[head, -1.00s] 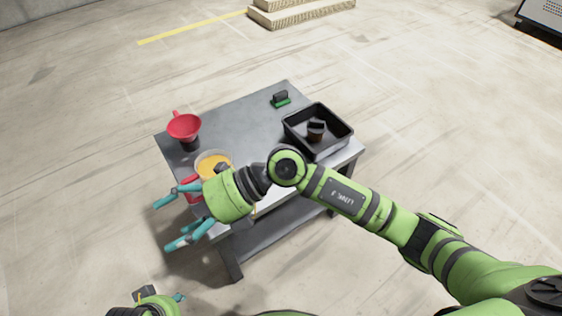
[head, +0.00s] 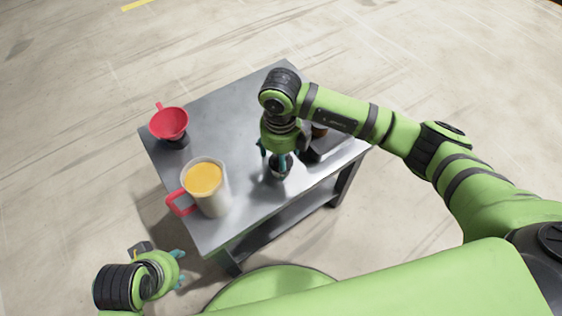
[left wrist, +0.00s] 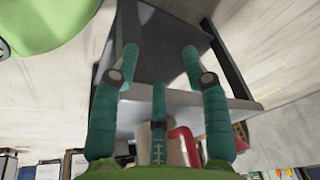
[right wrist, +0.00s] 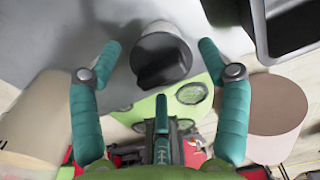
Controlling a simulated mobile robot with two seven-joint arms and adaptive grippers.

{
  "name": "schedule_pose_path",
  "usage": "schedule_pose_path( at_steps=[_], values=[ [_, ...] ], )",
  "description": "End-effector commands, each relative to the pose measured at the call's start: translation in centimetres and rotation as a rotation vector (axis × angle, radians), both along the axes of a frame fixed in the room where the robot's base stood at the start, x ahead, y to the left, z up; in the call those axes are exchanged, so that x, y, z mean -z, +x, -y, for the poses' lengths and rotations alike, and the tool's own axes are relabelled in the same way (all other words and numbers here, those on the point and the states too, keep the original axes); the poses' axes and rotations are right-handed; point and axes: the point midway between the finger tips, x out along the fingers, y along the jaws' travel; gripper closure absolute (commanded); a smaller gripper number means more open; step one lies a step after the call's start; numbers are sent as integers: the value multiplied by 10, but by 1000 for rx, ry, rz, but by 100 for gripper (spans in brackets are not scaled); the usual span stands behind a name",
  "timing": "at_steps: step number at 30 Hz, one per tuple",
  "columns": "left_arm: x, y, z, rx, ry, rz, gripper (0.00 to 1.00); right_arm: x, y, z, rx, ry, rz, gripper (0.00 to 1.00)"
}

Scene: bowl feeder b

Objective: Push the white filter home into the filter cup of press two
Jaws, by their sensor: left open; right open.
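I cannot make out a white filter, a filter cup or a press in any view. My right gripper (head: 276,166) points down over the table (head: 223,108). It is open, with its fingers on either side of a dark round piece (right wrist: 162,58) with a raised black grip on top. Whether the fingers touch this piece, I cannot tell. In the head view it is mostly hidden by the fingers. My left gripper (head: 181,270) is open and empty, off the table at the lower left. The left wrist view shows the table edge (left wrist: 180,103) beyond its fingers.
A jug (head: 213,198) of orange liquid with a red handle stands at the table's front left. A red funnel (head: 168,122) sits on a dark base at the far left. A black tray (head: 326,150) at the right is partly hidden by my right arm.

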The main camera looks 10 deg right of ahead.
Motion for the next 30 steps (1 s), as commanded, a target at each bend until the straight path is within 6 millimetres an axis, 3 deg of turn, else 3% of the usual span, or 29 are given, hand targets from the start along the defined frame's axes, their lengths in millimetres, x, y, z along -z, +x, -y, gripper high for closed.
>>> schedule_pose_path(
  at_steps=[2, 6, 17, 18, 22, 30],
  values=[
    [-8, 3, 1, 2, -3, 34, 54, 20, 0, 2, 1, 1, -4, 24],
    [-14, 26, 8, 16, -20, 140, 54, 28, 1, 2, 0, 1, 0, 24],
    [-20, 39, 12, 23, -30, 206, 54, 34, 1, 1, -2, 2, 0, 24],
    [-20, 39, 12, 23, -30, 205, 54, 34, 1, 1, -2, 2, 0, 28],
    [-20, 39, 12, 23, -30, 205, 54, 34, 1, 1, -1, 2, 0, 77],
    [-20, 39, 12, 23, -29, 204, 54, 34, 1, 1, -1, 2, 0, 78]
  ],
)
